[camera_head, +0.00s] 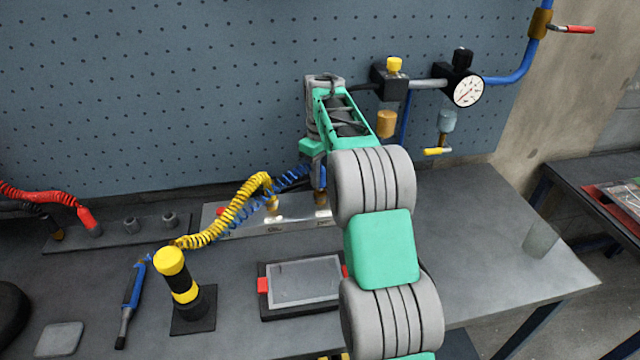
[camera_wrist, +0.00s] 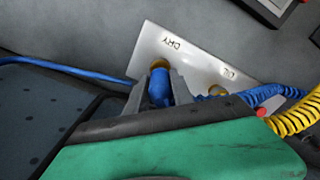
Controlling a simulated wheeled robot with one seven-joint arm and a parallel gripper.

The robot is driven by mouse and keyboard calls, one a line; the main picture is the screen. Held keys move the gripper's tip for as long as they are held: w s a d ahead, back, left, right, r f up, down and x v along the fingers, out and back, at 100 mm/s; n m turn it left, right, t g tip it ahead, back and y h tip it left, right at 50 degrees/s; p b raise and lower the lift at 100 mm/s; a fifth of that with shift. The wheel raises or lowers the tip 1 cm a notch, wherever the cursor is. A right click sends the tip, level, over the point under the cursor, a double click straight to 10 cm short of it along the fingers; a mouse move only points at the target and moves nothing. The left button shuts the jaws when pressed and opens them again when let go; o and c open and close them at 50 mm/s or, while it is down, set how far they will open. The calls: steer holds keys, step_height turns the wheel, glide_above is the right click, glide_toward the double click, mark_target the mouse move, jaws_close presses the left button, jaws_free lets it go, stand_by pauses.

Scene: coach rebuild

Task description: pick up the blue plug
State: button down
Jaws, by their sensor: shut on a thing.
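The blue plug (camera_wrist: 159,92) is between the two grey fingers of my gripper (camera_wrist: 161,84) in the wrist view. The gripper is shut on it. The plug's far end meets a brass ring (camera_wrist: 159,63) at the pale plate marked DRY (camera_wrist: 182,42). I cannot tell whether the plug is seated in the ring or just clear of it. In the head view the plate (camera_head: 285,229) lies at the back of the bench, and my arm mostly hides the gripper and plug.
A coiled yellow hose (camera_head: 225,212) and a coiled blue hose (camera_head: 280,184) run left of my gripper. A black-and-yellow post (camera_head: 180,278), a blue tool (camera_head: 132,298) and a tablet (camera_head: 304,281) occupy the bench front. A gauge (camera_head: 467,91) and pipes hang behind. The bench's right side is mostly clear.

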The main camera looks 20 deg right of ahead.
steer(key=s+a+r, duration=0.3)
steer(key=s+r, duration=0.3)
steer(key=r, duration=0.1)
steer(key=s+a+r+p, duration=0.1)
steer(key=s+a+r, duration=0.3)
steer(key=s+r, duration=0.2)
step_height(320, 180, up, 2)
steer(key=shift+a+r, duration=0.2)
steer(key=shift+a, duration=0.05)
